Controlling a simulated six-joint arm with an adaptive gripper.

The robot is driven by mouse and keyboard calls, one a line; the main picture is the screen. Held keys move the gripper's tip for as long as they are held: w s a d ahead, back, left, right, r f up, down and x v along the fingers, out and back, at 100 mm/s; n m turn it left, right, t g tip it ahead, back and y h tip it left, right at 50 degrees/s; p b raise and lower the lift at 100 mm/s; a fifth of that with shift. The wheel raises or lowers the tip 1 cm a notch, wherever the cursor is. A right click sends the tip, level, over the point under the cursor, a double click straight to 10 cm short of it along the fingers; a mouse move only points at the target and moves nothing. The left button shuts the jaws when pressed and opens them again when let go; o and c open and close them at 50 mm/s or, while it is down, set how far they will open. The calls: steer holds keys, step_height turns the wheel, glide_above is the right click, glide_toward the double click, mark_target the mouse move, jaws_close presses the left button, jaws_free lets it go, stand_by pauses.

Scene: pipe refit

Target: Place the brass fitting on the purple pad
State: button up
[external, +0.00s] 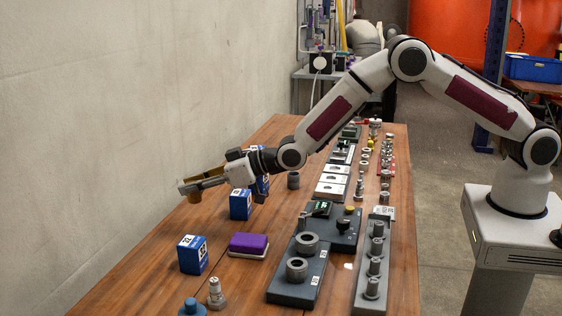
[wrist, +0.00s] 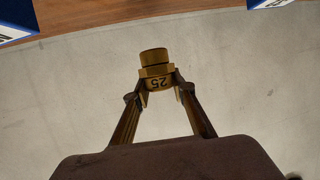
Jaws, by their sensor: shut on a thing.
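The brass fitting (wrist: 155,62) is a short golden cylinder with a wider collar marked 25. My gripper (wrist: 159,83) is shut on it; in the wrist view the fingertips press its collar from both sides. In the external view my gripper (external: 188,188) reaches out to the left, above the table's left side, with the fitting (external: 194,196) small at its tips. The purple pad (external: 248,242) lies on the table to the right of the gripper and nearer the camera, with nothing on it.
Blue boxes stand near the pad: one (external: 192,255) to its left, another (external: 240,205) behind it. A grey fitting (external: 215,293) and a blue knob (external: 191,308) are at the front. Grey blocks with rings (external: 297,268) stand right of the pad. A wall (external: 90,130) runs along the left.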

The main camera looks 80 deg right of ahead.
steer(key=shift+r, duration=0.1)
steer(key=shift+a+r, duration=0.2)
steer(key=shift+r, duration=0.05)
steer(key=r, duration=0.1)
steer(key=s+a+r, duration=0.1)
steer(key=shift+r, duration=0.3)
steer(key=s+a+r+n+y, duration=0.1)
steer(key=s+a+n+y, duration=0.1)
steer(key=s, duration=1.3)
steer(key=shift+a+g, duration=0.3)
steer(key=shift+g, duration=0.1)
steer(key=shift+w+f, duration=0.1)
steer(key=shift+f, duration=3)
